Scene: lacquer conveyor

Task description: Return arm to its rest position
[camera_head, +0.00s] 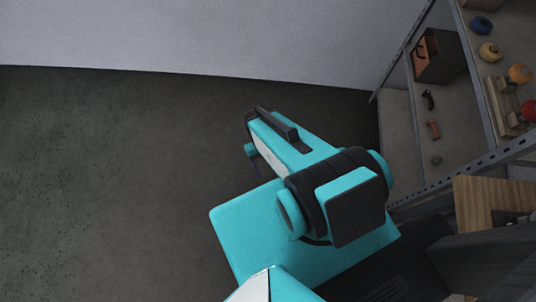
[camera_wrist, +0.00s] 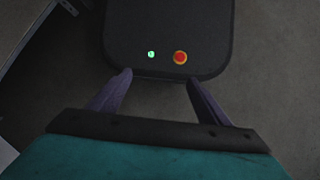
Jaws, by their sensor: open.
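My gripper (camera_wrist: 160,90) shows in the wrist view with its two dark purple fingers spread apart. Nothing is between them. In the head view my teal and black arm is folded in the middle of the picture.
A wooden surface (camera_head: 480,205) is at the lower right. Dark floor (camera_head: 110,180) on the left is clear up to the pale wall (camera_head: 200,35).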

